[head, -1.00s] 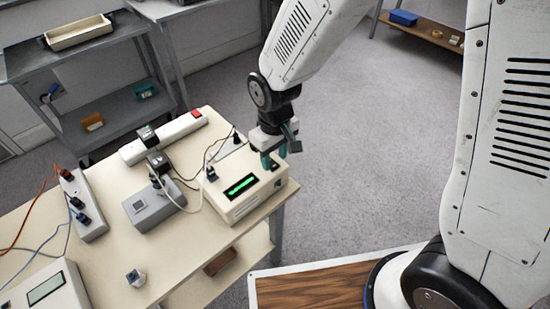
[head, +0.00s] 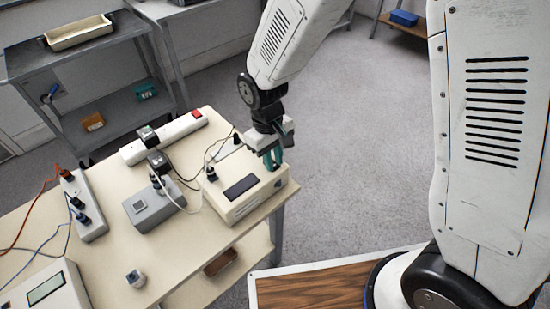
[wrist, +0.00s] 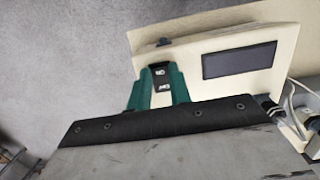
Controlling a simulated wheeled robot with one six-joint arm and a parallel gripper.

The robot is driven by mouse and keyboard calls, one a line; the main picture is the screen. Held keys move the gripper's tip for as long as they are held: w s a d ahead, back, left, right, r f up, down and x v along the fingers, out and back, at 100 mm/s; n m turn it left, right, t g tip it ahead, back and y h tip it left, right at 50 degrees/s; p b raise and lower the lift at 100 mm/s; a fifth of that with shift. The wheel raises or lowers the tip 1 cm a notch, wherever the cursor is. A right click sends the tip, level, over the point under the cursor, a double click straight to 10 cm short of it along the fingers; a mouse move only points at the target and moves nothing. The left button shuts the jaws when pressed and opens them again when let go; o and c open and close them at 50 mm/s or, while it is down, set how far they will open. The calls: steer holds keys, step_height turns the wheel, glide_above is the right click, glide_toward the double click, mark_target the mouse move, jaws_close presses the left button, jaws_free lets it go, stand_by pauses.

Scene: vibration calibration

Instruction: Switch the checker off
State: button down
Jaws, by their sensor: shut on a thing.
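The checker, a cream box (head: 235,211), stands at the right end of the table (head: 110,233). Its display (head: 241,187) is dark, as it is in the wrist view (wrist: 239,60). My gripper (head: 272,160) is at the back right of the checker's top, with teal fingers pointing down. In the wrist view the fingers (wrist: 160,85) stand on either side of a small black switch (wrist: 161,77) with white marks and are shut on it. The fingers partly hide the switch, and its exact position cannot be told.
A grey box (head: 153,209) with a plug and cable stands left of the checker. A white power strip (head: 165,140) with a red switch lies behind. Another strip (head: 87,212) and a meter (head: 47,290) are at the left. A small knob-like part (head: 135,278) sits in front.

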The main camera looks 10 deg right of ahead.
steer(key=shift+w+a+g+h, duration=0.1)
steer(key=shift+w+g+h, duration=0.15)
steer(key=shift+g, duration=0.25)
steer(key=shift+r, duration=0.1)
steer(key=c, duration=1.3)
jaws_free()
steer(key=v, duration=0.7)
steer(key=shift+a+r, duration=0.1)
steer(key=shift+r, duration=0.25)
